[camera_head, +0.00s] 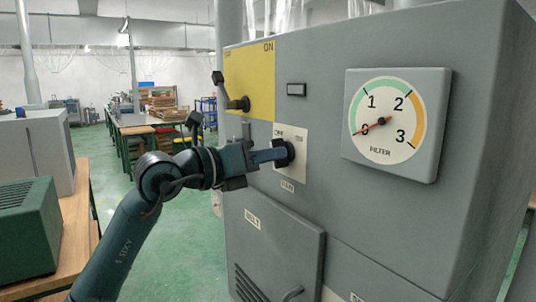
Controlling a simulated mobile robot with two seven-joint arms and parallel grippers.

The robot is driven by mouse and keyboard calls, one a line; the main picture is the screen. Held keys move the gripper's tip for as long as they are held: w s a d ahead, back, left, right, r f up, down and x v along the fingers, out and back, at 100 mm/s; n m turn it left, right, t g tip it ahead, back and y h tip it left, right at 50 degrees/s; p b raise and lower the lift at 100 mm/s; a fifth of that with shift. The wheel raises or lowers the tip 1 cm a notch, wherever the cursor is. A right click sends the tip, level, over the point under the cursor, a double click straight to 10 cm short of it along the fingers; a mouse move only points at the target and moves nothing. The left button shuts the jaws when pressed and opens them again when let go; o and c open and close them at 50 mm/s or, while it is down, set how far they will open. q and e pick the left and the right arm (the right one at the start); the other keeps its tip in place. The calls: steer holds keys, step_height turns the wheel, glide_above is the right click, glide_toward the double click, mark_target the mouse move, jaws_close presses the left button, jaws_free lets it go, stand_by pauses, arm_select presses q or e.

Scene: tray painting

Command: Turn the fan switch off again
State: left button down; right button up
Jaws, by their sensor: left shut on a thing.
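The fan switch is a dark rotary knob (285,153) on a pale plate (291,174) on the front of the large grey cabinet. Small lettering stands at the plate's top left and top right, too small to read surely. My left gripper (272,155) comes in from the left and is shut on the knob. Its fingers cover part of the knob, so the knob's exact angle is hard to tell. My right gripper is not in view.
A yellow panel (258,70) with a lever (237,103) is above my gripper. A filter gauge (397,127) sits to the right, needle near 0. A lower door (275,245) is below. A green box (28,228) stands on a wooden bench at left.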

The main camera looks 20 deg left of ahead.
arm_select(q)
steer(key=n+p, duration=0.1)
steer(key=n, duration=0.3)
steer(key=shift+r+p, duration=0.1)
steer(key=shift+p, duration=0.2)
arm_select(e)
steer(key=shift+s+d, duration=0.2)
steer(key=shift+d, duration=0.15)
arm_select(q)
steer(key=shift+n, duration=0.3)
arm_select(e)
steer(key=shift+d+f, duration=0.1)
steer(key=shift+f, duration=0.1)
arm_select(q)
steer(key=c, duration=1.4)
jaws_free()
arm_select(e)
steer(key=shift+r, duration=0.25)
